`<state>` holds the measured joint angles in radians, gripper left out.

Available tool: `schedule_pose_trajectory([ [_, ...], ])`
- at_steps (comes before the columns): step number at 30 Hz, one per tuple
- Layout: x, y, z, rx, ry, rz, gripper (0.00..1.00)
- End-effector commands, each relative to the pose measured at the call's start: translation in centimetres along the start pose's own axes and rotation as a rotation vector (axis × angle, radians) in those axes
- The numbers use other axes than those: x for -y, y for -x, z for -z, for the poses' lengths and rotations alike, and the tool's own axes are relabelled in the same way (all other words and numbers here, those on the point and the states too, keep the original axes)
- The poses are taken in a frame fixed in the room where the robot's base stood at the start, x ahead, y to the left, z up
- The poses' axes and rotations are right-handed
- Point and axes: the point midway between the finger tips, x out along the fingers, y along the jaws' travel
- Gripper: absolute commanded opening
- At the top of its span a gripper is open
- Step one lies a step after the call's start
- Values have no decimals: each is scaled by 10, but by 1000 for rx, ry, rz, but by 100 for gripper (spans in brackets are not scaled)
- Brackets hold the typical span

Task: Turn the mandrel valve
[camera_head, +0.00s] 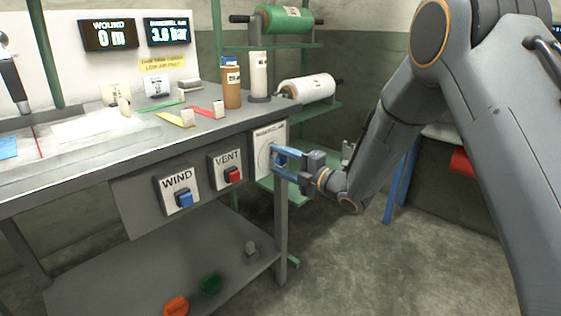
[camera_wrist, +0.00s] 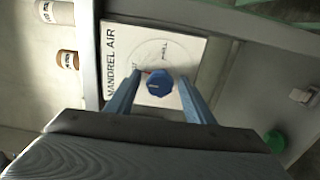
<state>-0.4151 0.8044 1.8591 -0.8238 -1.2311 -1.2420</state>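The mandrel valve is a blue knob (camera_wrist: 159,83) on a white panel (camera_wrist: 112,25) labelled MANDREL AIR, with a circular dial drawn around it. In the head view the panel (camera_head: 263,139) is at the right end of the bench front, and the knob is mostly hidden by my fingers. My gripper (camera_head: 280,158) reaches it from the right. In the wrist view my two blue fingers (camera_wrist: 160,76) are open, one on each side of the knob, with a visible gap on both sides. A small red mark shows at the knob's upper left.
A VENT box with a red button (camera_head: 233,174) and a WIND box with a blue button (camera_head: 184,198) are left of the panel. Bottles (camera_head: 231,84) stand on the bench above. A green rack (camera_head: 327,116) holds film rolls. A pressure display (camera_head: 167,31) shows bar.

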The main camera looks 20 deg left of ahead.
Motion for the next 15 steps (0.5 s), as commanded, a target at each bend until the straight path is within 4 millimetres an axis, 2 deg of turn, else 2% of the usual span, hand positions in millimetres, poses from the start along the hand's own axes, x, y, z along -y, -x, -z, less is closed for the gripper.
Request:
schedule_pose_trajectory([
  [8,0,2,-1,1,0,-1,48],
  [11,0,10,-2,3,-2,1,48],
  [15,0,32,-1,3,-2,1,48],
])
